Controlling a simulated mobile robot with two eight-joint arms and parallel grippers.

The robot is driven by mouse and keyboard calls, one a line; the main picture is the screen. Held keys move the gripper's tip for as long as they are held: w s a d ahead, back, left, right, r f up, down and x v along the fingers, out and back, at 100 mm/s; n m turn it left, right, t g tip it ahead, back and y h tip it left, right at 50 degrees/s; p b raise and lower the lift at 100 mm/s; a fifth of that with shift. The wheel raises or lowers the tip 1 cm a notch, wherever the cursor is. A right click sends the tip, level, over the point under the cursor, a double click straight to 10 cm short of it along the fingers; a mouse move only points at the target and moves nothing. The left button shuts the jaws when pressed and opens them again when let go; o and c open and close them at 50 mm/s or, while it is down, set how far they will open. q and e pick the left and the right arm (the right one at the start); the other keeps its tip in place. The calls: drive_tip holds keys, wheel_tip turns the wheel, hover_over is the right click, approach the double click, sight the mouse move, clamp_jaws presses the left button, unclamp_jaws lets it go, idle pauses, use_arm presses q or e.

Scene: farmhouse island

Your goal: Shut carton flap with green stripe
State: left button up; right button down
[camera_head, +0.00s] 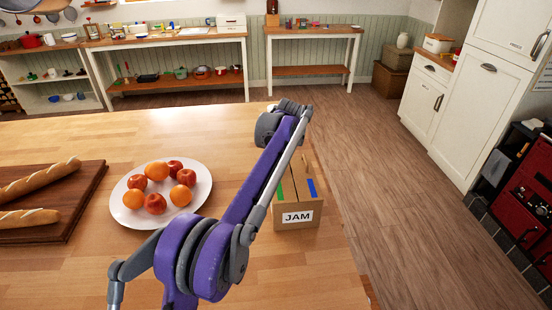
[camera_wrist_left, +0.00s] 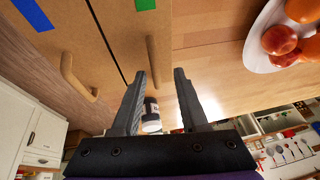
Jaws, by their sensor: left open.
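The cardboard carton (camera_head: 296,216) with a JAM label stands near the island's right edge, partly hidden by my left arm. Its flap with the green stripe (camera_head: 281,191) is the left one; the flap with the blue stripe (camera_head: 311,188) is the right one. Both look about flat, with a dark seam between them. In the left wrist view the green stripe (camera_wrist_left: 146,4) and blue stripe (camera_wrist_left: 33,14) are at the top, and each flap has a handle. My left gripper (camera_wrist_left: 160,73) is open, its fingertips by the green flap's handle (camera_wrist_left: 153,62). My right gripper is out of view.
A white plate (camera_head: 118,207) of oranges and apples is left of the carton, and a board (camera_head: 78,217) with baguettes is farther left. A jar (camera_wrist_left: 151,116) shows beyond the carton between my fingers. Open floor lies right of the island.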

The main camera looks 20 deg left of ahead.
sight(282, 177)
use_arm(q)
drive_tip(key=v, duration=1)
drive_tip(key=shift+d+r+p, duration=0.2)
drive_tip(key=shift+r+p, duration=0.1)
drive_tip(key=shift+r, duration=0.05)
drive_tip(key=shift+s+f, duration=0.1)
drive_tip(key=shift+s, duration=0.05)
